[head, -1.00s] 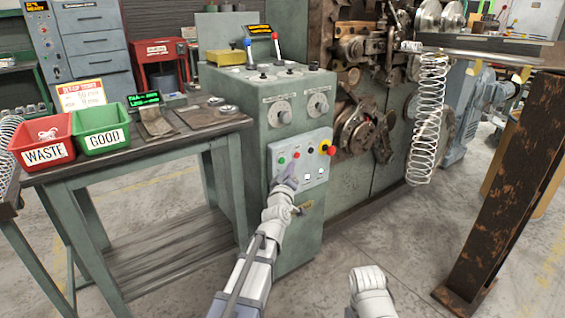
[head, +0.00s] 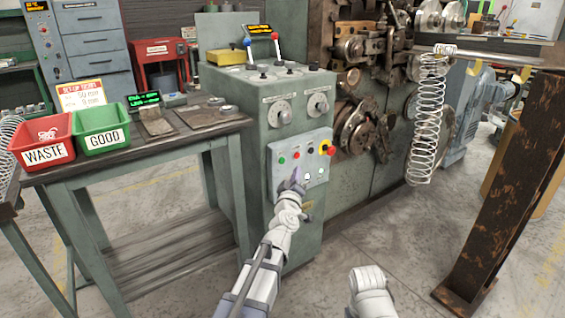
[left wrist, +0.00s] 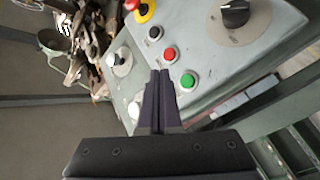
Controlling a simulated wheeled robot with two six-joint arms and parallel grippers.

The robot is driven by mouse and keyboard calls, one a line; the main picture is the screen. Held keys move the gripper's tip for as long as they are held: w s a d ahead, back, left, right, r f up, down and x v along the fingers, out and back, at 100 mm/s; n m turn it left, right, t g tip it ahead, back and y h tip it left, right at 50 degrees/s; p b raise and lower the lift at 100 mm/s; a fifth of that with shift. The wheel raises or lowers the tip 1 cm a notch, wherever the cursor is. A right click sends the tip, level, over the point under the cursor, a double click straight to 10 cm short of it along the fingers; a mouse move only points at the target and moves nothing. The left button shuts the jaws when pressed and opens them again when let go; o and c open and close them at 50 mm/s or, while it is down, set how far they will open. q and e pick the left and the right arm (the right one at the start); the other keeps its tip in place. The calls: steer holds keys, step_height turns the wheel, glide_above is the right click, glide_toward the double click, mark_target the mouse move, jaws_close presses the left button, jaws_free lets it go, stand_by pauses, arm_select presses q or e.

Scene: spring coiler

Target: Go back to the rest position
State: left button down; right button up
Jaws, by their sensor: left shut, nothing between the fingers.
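My left gripper (head: 293,180) is in front of the grey button panel (head: 319,144) of the green machine cabinet. In the left wrist view its two dark fingers (left wrist: 160,78) are closed together with nothing between them. They lie over the panel near a red button (left wrist: 169,54) and a green button (left wrist: 188,81). I cannot tell whether the fingertips touch the panel. My right arm shows at the bottom of the head view as a white link; its gripper is not visible.
A work table at left holds a red WASTE bin (head: 41,137) and a green GOOD bin (head: 102,128). A long coil spring (head: 425,120) hangs by the machine at right. A rusty post (head: 495,190) stands at far right. The floor between is clear.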

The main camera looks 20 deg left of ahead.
arm_select(q)
steer(key=s+d+f+m+g+h, duration=0.4)
steer(key=s+d+f+m+g, duration=0.15)
steer(key=s+d+f, duration=0.35)
steer(key=s+d+f+m+g+h, duration=0.35)
steer(key=d+f+m, duration=0.3)
steer(key=d, duration=0.35)
steer(key=s+a+f+m+g+y, duration=0.1)
steer(key=s+a+f+g+y, duration=0.15)
steer(key=s, duration=0.45)
steer(key=s+a+f+m+g+y, duration=0.1)
steer(key=s+f+g+y, duration=0.2)
steer(key=s, duration=0.4)
steer(key=s+a+f+m+g+y, duration=0.1)
steer(key=s+f+g, duration=0.25)
steer(key=s, duration=0.25)
step_height(320, 180, up, 38)
steer(key=s+p, duration=0.1)
steer(key=p, duration=3.6)
steer(key=shift+s+a+g, duration=0.2)
steer(key=shift+a+g, duration=0.15)
steer(key=shift+g, duration=0.05)
